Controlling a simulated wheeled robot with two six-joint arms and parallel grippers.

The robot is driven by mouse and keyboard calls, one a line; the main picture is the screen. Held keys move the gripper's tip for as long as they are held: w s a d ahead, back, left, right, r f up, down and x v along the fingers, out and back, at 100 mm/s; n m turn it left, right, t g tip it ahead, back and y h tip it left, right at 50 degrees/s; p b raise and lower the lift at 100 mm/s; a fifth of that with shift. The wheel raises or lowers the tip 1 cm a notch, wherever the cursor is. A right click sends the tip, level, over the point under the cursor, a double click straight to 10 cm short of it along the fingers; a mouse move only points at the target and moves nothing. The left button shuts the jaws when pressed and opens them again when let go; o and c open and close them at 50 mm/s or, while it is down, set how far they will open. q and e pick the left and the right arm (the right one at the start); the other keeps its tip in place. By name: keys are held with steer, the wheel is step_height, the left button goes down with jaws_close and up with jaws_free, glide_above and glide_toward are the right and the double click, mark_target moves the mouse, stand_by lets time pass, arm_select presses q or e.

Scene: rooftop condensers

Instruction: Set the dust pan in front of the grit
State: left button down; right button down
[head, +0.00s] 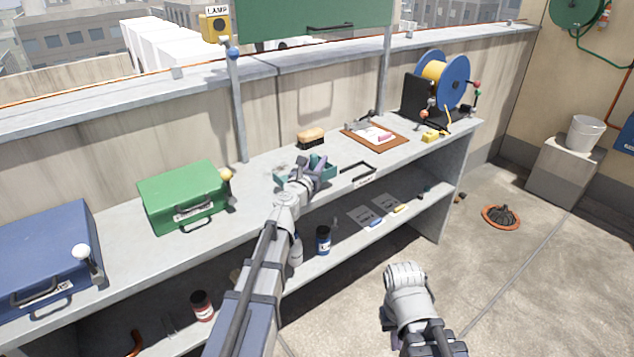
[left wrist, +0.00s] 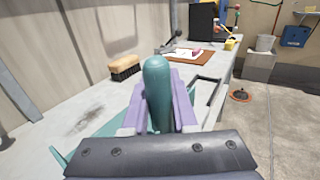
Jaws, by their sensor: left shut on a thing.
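The teal dust pan (head: 331,172) is at the middle of the bench top, partly hidden by my left gripper (head: 314,172). That gripper is shut on the pan's rounded upright handle (left wrist: 157,90). I cannot tell whether the pan touches the bench. The grit (left wrist: 89,118) is a dark smudge on the bench, left of the handle in the wrist view. My right arm's end (head: 405,285) hangs in front of the bench; its fingers are not clear.
A brush (head: 311,138) stands behind the pan. A green case (head: 184,195) is to the left, a black handle-like frame (head: 358,172) and brown board (head: 375,136) to the right. A cable reel (head: 447,82) stands at the far right end. Bottles stand on the lower shelf.

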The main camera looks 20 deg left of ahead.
arm_select(q)
steer(key=shift+f, duration=0.1)
step_height(320, 180, down, 4)
steer(key=b, duration=0.3)
steer(key=shift+r, duration=0.2)
steer(key=shift+f+b, duration=0.15)
steer(key=shift+b, duration=0.25)
steer(key=c, duration=0.7)
jaws_free()
steer(key=shift+r, duration=0.2)
